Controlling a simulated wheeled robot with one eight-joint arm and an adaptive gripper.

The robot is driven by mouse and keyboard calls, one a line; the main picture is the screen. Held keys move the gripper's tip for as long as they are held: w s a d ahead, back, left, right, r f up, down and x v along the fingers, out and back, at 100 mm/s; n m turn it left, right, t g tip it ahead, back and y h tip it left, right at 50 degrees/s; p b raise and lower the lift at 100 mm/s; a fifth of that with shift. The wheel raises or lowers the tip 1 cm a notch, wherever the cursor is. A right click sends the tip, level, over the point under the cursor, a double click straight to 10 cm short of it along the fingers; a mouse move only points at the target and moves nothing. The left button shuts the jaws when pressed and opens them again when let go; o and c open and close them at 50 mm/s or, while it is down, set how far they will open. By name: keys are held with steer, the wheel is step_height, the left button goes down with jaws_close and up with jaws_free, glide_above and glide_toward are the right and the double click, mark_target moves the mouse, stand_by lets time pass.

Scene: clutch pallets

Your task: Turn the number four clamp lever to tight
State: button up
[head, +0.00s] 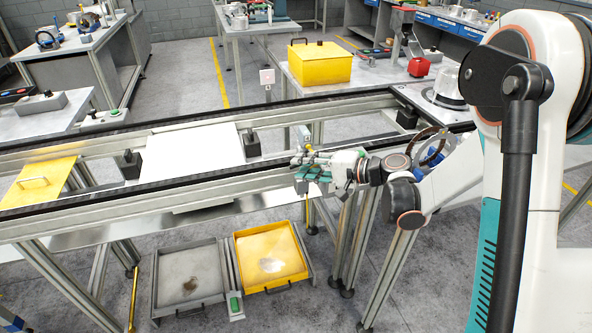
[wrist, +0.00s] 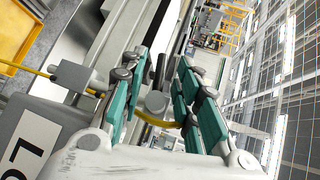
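My gripper (head: 312,172) is at the front rail of the conveyor frame, right of centre in the head view. In the wrist view its teal-padded fingers (wrist: 162,62) stand apart. A short dark bar (wrist: 160,68) above a grey round hub (wrist: 156,103) shows between them, seemingly the clamp lever. I see a gap on either side of the bar, so the fingers do not appear closed on it. In the head view a small grey and yellow part (head: 305,138) stands just behind the gripper. No number four is readable, and the tight mark is not visible.
The conveyor frame carries a white plate (head: 192,152) and a yellow plate (head: 40,182) left of my gripper. A grey tray (head: 160,290) and a yellow tray (head: 240,255) lie below. A yellow box (head: 320,65) stands on the table behind.

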steer(key=shift+b+x, duration=0.3)
steer(key=shift+x, duration=1.2)
jaws_close()
